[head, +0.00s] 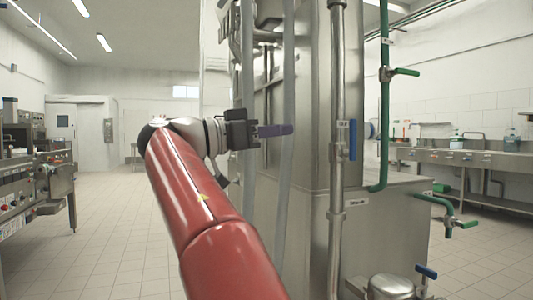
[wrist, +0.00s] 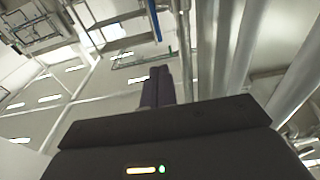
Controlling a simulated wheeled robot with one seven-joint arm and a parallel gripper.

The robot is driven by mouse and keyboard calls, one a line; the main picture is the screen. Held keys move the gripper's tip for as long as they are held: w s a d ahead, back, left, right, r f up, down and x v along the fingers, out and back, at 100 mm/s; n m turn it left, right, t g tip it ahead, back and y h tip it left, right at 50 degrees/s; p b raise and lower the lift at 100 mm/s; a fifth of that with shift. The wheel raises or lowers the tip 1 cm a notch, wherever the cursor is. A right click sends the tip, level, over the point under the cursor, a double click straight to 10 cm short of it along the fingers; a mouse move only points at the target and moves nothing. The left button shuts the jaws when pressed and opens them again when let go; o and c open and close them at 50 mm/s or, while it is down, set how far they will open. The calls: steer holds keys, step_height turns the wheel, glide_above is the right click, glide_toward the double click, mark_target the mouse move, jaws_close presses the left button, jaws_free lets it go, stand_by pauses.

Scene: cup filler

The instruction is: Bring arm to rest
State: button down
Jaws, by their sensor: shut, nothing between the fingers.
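My gripper (head: 290,130) is raised in front of the steel cup filler machine (head: 322,110) in the head view, with its purple fingers pointing right. The fingers are together with nothing held. In the wrist view my gripper (wrist: 165,72) also shows its dark fingers side by side, with pipes and the ceiling beyond. My red arm reaches up from the bottom of the head view. I cannot tell whether the fingertips touch the grey pipes near them.
A vertical steel pipe with a blue-handled valve (head: 352,140) and a green pipe (head: 384,100) stand right of my gripper. A control-panel machine (head: 35,165) is far left. A sink counter (head: 480,158) is far right. The tiled floor (head: 110,220) at left is clear.

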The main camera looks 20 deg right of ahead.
steer(key=s+d+f+n+t+y+p, duration=0.1)
steer(key=s+d+f+n+t+y, duration=0.2)
steer(key=f+n, duration=0.4)
steer(key=s+d+f+n+t+y+p, duration=0.1)
steer(key=d+f+n+t+y, duration=0.15)
steer(key=f+n+y, duration=0.55)
steer(key=s+a+f+n+y, duration=0.1)
steer(key=s+a+f, duration=0.3)
steer(key=f, duration=0.5)
steer(key=s+a+f+y, duration=0.3)
steer(key=s+f+y, duration=0.1)
steer(key=s+f, duration=0.3)
steer(key=s+a+f+n+y+p, duration=0.1)
steer(key=s+a+f+y, duration=0.2)
steer(key=f, duration=0.8)
steer(key=s+a, duration=0.1)
steer(key=s, duration=0.1)
steer(key=shift+s+a+f+n, duration=0.25)
steer(key=shift+s+a+n, duration=0.05)
steer(key=shift+s, duration=0.1)
steer(key=shift+g, duration=0.25)
